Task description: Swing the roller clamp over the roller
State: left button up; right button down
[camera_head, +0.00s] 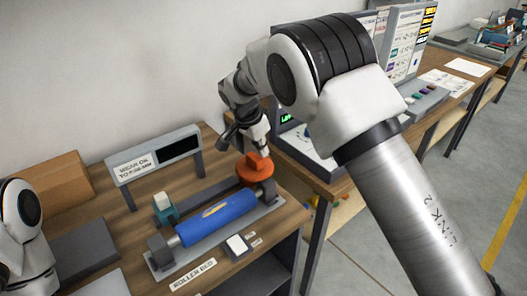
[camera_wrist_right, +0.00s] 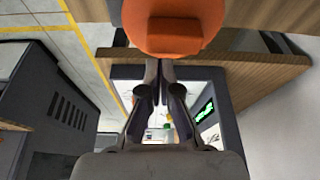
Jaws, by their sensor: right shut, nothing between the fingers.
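The blue roller (camera_head: 217,218) with a yellow label lies in a grey roller bed (camera_head: 262,208) on the wooden bench. An orange round knob (camera_head: 254,170) stands at the far right end of the roller; it seems to belong to the clamp. A dark bar (camera_head: 207,194), which looks like the clamp arm, runs behind the roller, beside it. My right gripper (camera_head: 258,150) is shut and empty, right at the knob's top. The right wrist view shows its closed fingers (camera_wrist_right: 162,72) by the orange knob (camera_wrist_right: 172,22); contact is unclear. My left gripper is outside the picture.
A teal block with a white top (camera_head: 165,210) stands behind the roller's left end. A sign stand (camera_head: 155,162) is behind, and a cardboard box (camera_head: 48,185) and grey box (camera_head: 82,250) are at left. A second bench (camera_head: 318,172) with instruments stands right.

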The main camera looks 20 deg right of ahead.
aim_at(253, 172)
jog(key=v, duration=1)
jog(key=shift+a+r, duration=0.2)
jog(key=shift+r, duration=0.1)
jog(key=shift+s, duration=0.1)
